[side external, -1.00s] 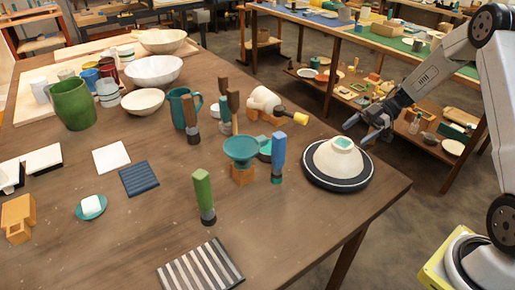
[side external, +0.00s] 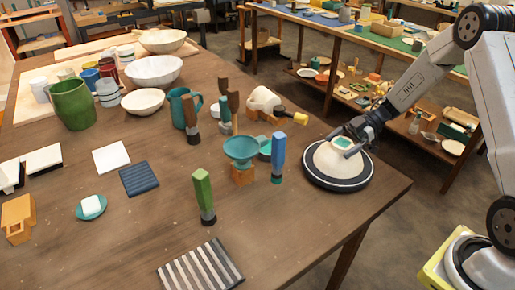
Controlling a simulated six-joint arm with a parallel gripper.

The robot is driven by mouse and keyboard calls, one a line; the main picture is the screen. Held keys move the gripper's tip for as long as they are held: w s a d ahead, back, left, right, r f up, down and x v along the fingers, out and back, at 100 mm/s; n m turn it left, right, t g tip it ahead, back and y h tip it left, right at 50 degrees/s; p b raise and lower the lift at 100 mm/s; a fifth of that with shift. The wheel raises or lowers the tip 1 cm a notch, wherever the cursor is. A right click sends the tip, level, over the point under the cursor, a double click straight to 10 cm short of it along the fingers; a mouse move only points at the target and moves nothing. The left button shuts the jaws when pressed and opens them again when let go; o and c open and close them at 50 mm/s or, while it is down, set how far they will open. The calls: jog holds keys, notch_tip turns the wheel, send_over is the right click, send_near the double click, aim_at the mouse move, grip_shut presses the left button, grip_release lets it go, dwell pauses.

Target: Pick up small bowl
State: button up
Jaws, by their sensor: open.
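A cream bowl (side external: 329,164) sits upside down on a round black banding wheel (side external: 338,185) with a pale ring, near the table's right corner. A teal patch shows inside its raised foot. My gripper (side external: 343,146) is open at the top of this bowl, with its fingers by the foot. I cannot tell whether they touch it. A small white bowl (side external: 142,101) stands upright at the back left, well away from my gripper. A teal bowl (side external: 241,149) rests on a wooden block (side external: 243,175) left of the wheel.
A blue-handled tool (side external: 278,155) stands just left of the wheel. A white mug (side external: 262,100) lies tilted behind it. A green-handled tool (side external: 203,193) and a striped mat (side external: 201,268) are nearer the front. The table's front right is clear.

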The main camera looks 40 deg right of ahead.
aim_at(342, 142)
dwell(0.3)
jog(key=c, duration=1.2)
jog(key=shift+r, duration=0.2)
jog(key=shift+r, duration=1.45)
jog(key=s+a+r, duration=0.2)
jog(key=s+r, duration=0.7)
jog(key=s, duration=0.4)
jog(key=shift+s+a+r, duration=0.2)
jog(key=shift+s+r, duration=0.2)
